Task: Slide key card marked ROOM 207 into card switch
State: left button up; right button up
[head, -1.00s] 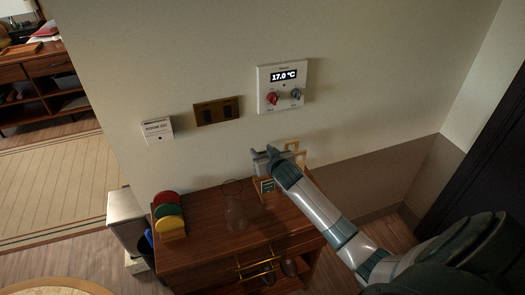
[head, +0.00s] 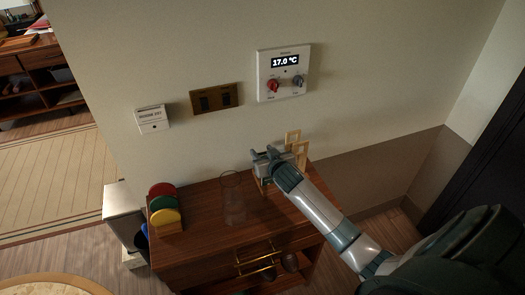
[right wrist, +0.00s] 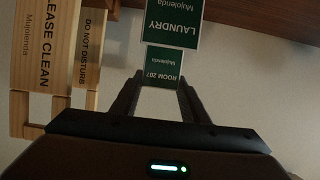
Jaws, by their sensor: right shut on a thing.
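My right gripper (head: 267,154) is over the back right of the wooden cabinet, near the wall. In the right wrist view its fingers (right wrist: 162,88) are shut on the green ROOM 207 key card (right wrist: 163,66), at its near end. A larger green LAUNDRY card (right wrist: 172,24) shows right beyond it and partly overlaps it in view. The card switch (head: 152,118), a small white wall box with ROOM 207 lettering, is well to the left of the gripper. In the head view the held card is mostly hidden by the gripper. My left gripper is out of view.
Wooden PLEASE CLEAN (right wrist: 45,55) and DO NOT DISTURB (right wrist: 88,60) tags stand beside the gripper. A clear glass carafe (head: 234,205) and coloured discs (head: 164,205) are on the cabinet (head: 200,235). A brown switch plate (head: 214,98) and white thermostat (head: 284,73) are on the wall.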

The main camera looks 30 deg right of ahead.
jog(key=shift+f+b, duration=0.5)
jog(key=shift+f, duration=0.7)
jog(key=shift+s+a+f+b, duration=0.1)
jog(key=shift+s+f+b, duration=0.05)
jog(key=shift+f+b, duration=0.4)
jog(key=shift+f, duration=0.1)
jog(key=shift+c, duration=0.8)
jog(key=shift+w+f, duration=0.2)
jog(key=shift+f, duration=0.1)
jog(key=shift+r, duration=0.1)
jog(key=shift+s+r, duration=0.1)
